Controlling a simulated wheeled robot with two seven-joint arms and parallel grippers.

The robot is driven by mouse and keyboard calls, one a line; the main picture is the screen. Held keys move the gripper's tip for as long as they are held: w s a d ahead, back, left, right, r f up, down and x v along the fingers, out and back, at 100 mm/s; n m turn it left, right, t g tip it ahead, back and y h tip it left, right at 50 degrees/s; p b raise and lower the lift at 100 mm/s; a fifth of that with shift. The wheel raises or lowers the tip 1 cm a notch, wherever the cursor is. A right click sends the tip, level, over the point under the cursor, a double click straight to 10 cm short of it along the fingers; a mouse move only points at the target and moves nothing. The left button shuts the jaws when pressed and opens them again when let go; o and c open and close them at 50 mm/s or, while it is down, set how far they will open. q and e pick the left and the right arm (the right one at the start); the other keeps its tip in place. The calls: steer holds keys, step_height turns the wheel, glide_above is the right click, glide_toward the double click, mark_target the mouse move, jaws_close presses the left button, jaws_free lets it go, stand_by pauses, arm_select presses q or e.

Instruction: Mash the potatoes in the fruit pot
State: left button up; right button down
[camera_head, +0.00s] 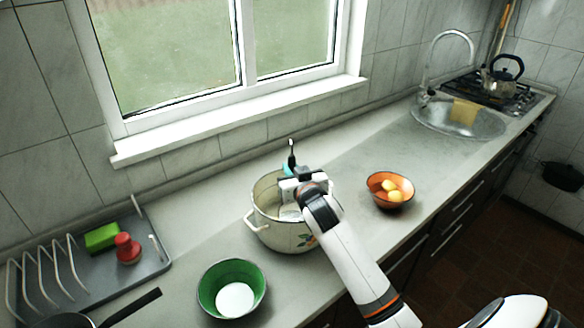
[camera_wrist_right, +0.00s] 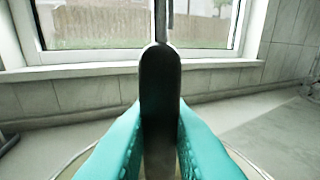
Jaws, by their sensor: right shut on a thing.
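The fruit pot (camera_head: 283,237), a cream enamel pot with a fruit picture on its side, stands on the counter in the middle of the head view. My right gripper (camera_head: 289,171) is over the pot, its teal fingers shut on a black-handled tool (camera_wrist_right: 160,85), likely the masher. The handle sticks up above the fingers; its lower end is hidden. Part of the pot's rim shows at the bottom of the wrist view. Its contents are mostly hidden by the gripper. Yellow potato-like pieces (camera_head: 391,190) lie in an orange-brown bowl (camera_head: 378,202) to the right. My left gripper is not in view.
A green bowl (camera_head: 206,289), white inside at the bottom, stands front left of the pot. A grey dish rack (camera_head: 146,270) with a green sponge (camera_head: 101,238) and a red item (camera_head: 127,249) is at left. The sink (camera_head: 478,123) and kettle (camera_head: 501,79) are far right.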

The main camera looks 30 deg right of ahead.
mark_target(292, 158)
steer(key=shift+f+b, duration=0.35)
steer(key=shift+f, duration=0.45)
stand_by(0.4)
step_height(292, 158, up, 6)
steer(key=p, duration=0.5)
steer(key=shift+f+p, duration=0.1)
steer(key=shift+p, duration=0.25)
steer(key=shift+a, duration=0.15)
steer(key=shift+w+a, duration=0.2)
steer(key=shift+a, duration=0.5)
steer(key=shift+w+a, duration=0.15)
steer(key=shift+a, duration=0.5)
steer(key=shift+f, duration=0.25)
